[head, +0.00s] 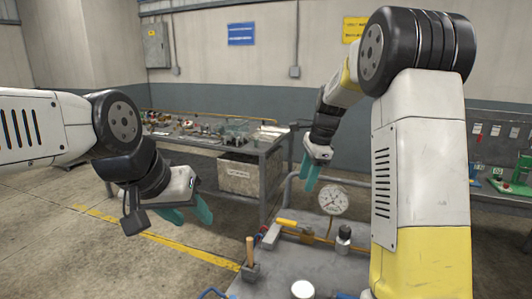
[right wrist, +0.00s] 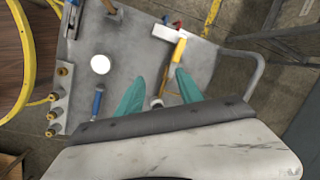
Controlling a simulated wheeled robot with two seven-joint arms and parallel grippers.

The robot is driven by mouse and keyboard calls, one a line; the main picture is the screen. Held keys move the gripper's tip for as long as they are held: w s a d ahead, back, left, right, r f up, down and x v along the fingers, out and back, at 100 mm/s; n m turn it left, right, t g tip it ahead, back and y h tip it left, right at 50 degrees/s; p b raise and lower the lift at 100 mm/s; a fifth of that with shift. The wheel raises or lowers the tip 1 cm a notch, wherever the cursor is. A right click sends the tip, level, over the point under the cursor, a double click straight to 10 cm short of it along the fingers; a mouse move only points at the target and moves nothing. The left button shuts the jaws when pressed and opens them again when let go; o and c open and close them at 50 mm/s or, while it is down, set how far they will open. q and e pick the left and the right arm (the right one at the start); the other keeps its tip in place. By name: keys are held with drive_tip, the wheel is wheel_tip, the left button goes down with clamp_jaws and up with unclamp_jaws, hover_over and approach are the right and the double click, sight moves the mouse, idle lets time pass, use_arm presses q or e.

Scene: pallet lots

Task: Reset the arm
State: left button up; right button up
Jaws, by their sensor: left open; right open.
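My left gripper (head: 186,212) is at the left of the head view, above the concrete floor, with teal fingers apart and nothing between them. My right gripper (head: 310,173) hangs over the grey cart top, left of the round gauge. In the right wrist view its two teal fingers (right wrist: 160,92) are spread and empty. Below and beyond them lie a yellow-handled tool and a blue-handled tool. Neither gripper touches an object that I can make out. My right arm hides part of the cart in the head view.
The grey cart (head: 322,262) carries a gauge (head: 333,200), a yellow-handled tool (head: 287,222), a wooden-handled tool (head: 250,252) and a white round item (head: 303,289). A cluttered workbench (head: 268,150) stands behind, with a bin (head: 238,177) beneath. Floor at left is clear.

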drive_tip(key=s+d+r+n+t, duration=0.1)
drive_tip(key=s+r+n, duration=0.3)
drive_tip(key=s, duration=0.4)
drive_tip(key=s+d+r+n+t, duration=0.1)
drive_tip(key=s+r+n, duration=0.35)
drive_tip(key=s, duration=0.35)
drive_tip(key=s+f+n+t, duration=0.2)
drive_tip(key=s+n, duration=0.6)
drive_tip(key=s, duration=0.5)
drive_tip(key=shift+a+t, duration=0.25)
drive_tip(key=shift+t, duration=0.05)
